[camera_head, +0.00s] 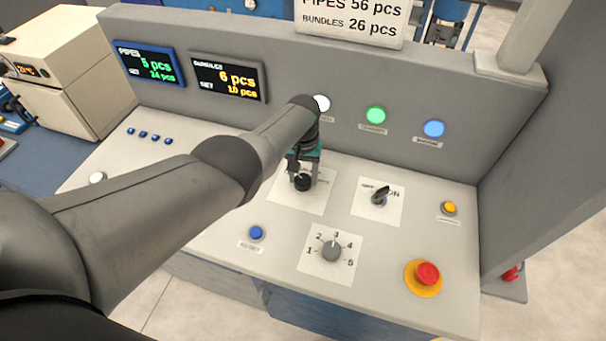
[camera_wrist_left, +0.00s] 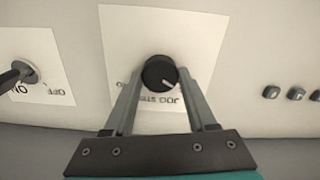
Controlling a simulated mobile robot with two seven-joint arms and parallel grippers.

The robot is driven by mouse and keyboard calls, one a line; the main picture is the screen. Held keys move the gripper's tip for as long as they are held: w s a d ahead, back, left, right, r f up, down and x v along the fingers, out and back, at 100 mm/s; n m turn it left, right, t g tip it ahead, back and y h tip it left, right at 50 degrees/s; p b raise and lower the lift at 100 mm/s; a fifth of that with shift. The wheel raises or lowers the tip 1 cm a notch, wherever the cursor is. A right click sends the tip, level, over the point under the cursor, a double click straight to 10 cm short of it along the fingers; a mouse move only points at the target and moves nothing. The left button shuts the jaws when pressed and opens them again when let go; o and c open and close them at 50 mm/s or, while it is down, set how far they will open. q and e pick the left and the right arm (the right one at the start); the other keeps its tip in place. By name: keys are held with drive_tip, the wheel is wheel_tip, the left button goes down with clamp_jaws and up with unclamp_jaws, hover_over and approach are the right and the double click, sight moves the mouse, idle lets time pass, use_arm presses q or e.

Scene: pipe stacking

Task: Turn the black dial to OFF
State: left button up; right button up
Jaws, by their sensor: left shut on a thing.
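A round black dial (camera_head: 303,184) sits on a white plate on the sloping panel. In the left wrist view the dial (camera_wrist_left: 158,72) has a white pointer mark toward the lower right, and its plate carries upside-down lettering that is partly covered. My left gripper (camera_head: 303,175) comes down onto this dial; in the wrist view its fingers (camera_wrist_left: 159,78) are shut on the dial's two sides. To the right, a black-handled ON/OFF switch (camera_head: 380,196) stands apart from the gripper; it also shows in the wrist view (camera_wrist_left: 18,73). My right gripper is not in view.
A numbered grey knob (camera_head: 331,250), a blue button (camera_head: 256,232), a yellow button (camera_head: 449,208) and a red emergency button (camera_head: 428,274) surround the area. Lit lamps and two displays (camera_head: 228,78) are on the upright back wall. A side wall bounds the right.

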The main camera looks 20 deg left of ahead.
use_arm(q)
drive_tip(key=o, duration=1.4)
drive_tip(key=shift+r+p, duration=0.45)
drive_tip(key=shift+r, duration=0.1)
wheel_tip(320, 180, up, 7)
drive_tip(key=p, duration=0.4)
drive_tip(key=shift+f, duration=0.2)
wheel_tip(320, 180, up, 6)
drive_tip(key=p, duration=0.2)
hover_over(303, 179)
drive_tip(key=shift+r, duration=0.8)
